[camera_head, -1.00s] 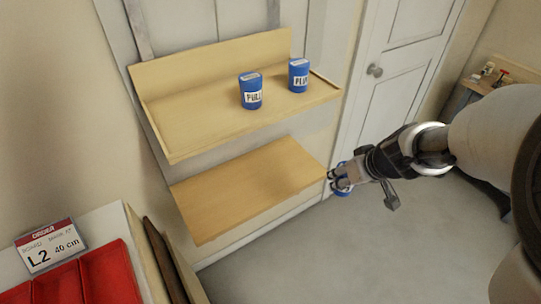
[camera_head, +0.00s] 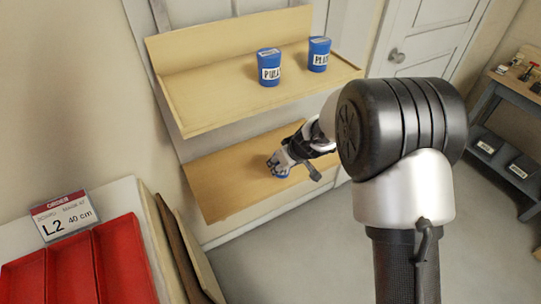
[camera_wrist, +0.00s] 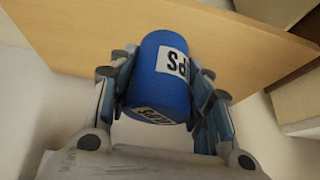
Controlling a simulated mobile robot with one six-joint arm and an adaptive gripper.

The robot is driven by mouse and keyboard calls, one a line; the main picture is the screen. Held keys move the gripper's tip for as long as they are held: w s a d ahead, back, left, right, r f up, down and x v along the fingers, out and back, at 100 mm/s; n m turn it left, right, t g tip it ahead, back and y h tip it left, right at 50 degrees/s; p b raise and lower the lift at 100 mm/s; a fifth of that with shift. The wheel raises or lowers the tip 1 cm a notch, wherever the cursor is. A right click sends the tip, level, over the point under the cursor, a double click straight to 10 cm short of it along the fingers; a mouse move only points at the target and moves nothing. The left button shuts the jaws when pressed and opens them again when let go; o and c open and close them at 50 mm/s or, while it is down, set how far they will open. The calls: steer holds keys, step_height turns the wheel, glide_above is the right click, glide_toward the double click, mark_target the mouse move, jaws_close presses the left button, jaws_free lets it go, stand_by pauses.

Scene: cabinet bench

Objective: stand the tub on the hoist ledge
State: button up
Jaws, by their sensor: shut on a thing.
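A blue tub (camera_wrist: 160,65) with a white label, partly legible as "PS", is between the two fingers of my gripper (camera_wrist: 163,88) in the wrist view. My gripper is shut on it. In the head view my gripper (camera_head: 284,163) is over the lower wooden shelf (camera_head: 225,178), towards its right part, with a bit of the tub (camera_head: 282,175) showing below it. I cannot tell whether the tub touches the board. An upper wooden shelf (camera_head: 215,105) with a back board is above. No marking shows which one is the hoist ledge.
An order card (camera_head: 64,216) reads "L2 40 cm" behind red trays (camera_head: 100,265). The lower shelf's left part is clear.

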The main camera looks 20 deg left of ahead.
steer(key=w+a+p, duration=0.2)
steer(key=w+a, duration=0.2)
steer(key=a, duration=0.1)
steer(key=f+b, duration=0.1)
steer(key=f, duration=0.1)
steer(key=f+b, duration=0.1)
steer(key=f, duration=0.1)
steer(key=f+b, duration=0.1)
steer(key=f, duration=0.1)
steer(key=shift+w+a+f, duration=0.2)
steer(key=shift+w+f, duration=0.15)
steer(key=shift+f, duration=0.05)
steer(key=shift+w+a+f, duration=0.15)
steer(key=shift+f, duration=0.1)
steer(key=shift+r, duration=0.1)
steer(key=o, duration=1.2)
